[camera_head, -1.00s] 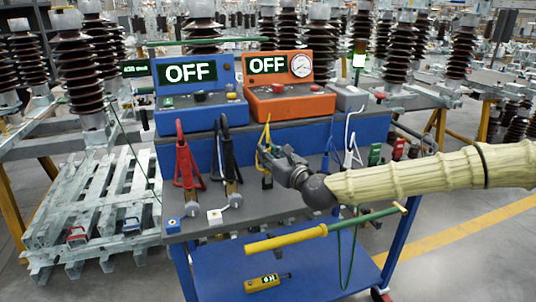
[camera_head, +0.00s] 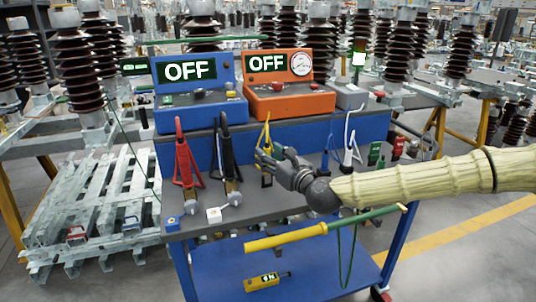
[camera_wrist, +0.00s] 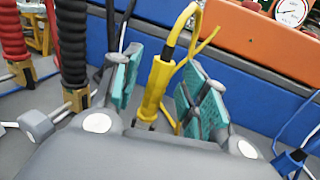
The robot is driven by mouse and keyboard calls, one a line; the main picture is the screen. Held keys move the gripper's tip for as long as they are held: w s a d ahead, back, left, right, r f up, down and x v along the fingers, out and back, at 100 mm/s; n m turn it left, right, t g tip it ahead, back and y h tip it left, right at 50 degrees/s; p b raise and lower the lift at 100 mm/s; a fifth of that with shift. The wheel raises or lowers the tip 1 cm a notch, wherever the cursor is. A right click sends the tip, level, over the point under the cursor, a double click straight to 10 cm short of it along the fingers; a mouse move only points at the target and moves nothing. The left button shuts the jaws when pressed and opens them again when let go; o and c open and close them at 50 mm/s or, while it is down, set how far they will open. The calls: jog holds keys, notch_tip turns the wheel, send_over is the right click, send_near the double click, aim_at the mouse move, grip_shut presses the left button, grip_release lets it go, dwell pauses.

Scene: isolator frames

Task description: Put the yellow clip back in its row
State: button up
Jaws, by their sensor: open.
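The yellow clip (camera_head: 266,133) stands upright on the trolley's grey top, between the black clip (camera_head: 226,165) and the blue-and-white clip (camera_head: 350,145). My gripper (camera_head: 266,160) is at the yellow clip and partly hides its lower part in the head view. In the wrist view the yellow clip (camera_wrist: 157,82) stands between my two teal finger pads, with a gap on each side. My gripper is open and holds nothing. The clip's foot is mostly hidden by my gripper body in the wrist view.
A red clip (camera_head: 183,160) stands left of the black one; green (camera_head: 375,153) and red clips stand at the right. Blue (camera_head: 195,92) and orange (camera_head: 288,88) instruments showing OFF stand behind. A yellow-and-green rod (camera_head: 300,233) crosses the trolley's front.

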jog(key=v, duration=1)
jog(key=shift+s, duration=0.15)
jog(key=shift+d, duration=0.1)
